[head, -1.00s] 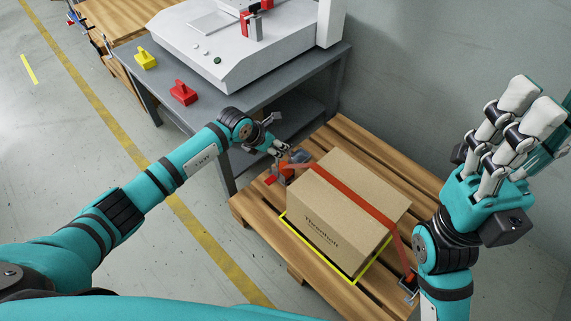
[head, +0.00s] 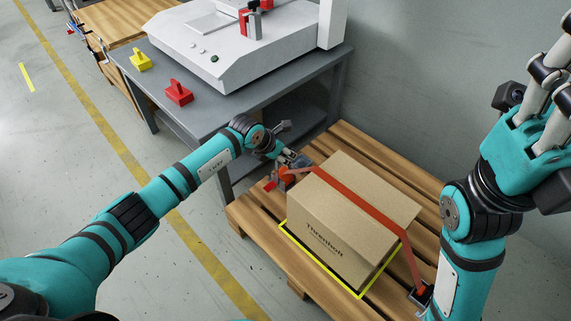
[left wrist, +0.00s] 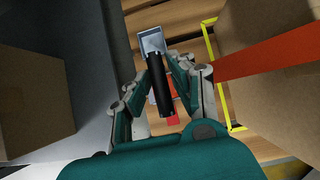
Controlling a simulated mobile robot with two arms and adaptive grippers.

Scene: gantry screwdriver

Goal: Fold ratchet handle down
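The ratchet (head: 286,174) sits at the left side of the cardboard box (head: 345,222), at the end of the orange strap (head: 362,190). In the left wrist view its handle (left wrist: 160,88) has a black grip that points towards the camera, with a grey metal part (left wrist: 152,44) behind it. My left gripper (head: 292,147) is at the ratchet. In the left wrist view its open fingers (left wrist: 158,62) stand on either side of the handle; contact is unclear. My right gripper (head: 550,95) is raised at the right, its fingertips cut off by the frame edge.
The box stands on a wooden pallet (head: 352,137), inside a yellow outline (head: 322,276). A grey table (head: 245,103) with a white machine (head: 215,55) stands behind my left gripper. A red block (head: 179,94) and yellow block (head: 141,61) lie on it. A wall borders the pallet.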

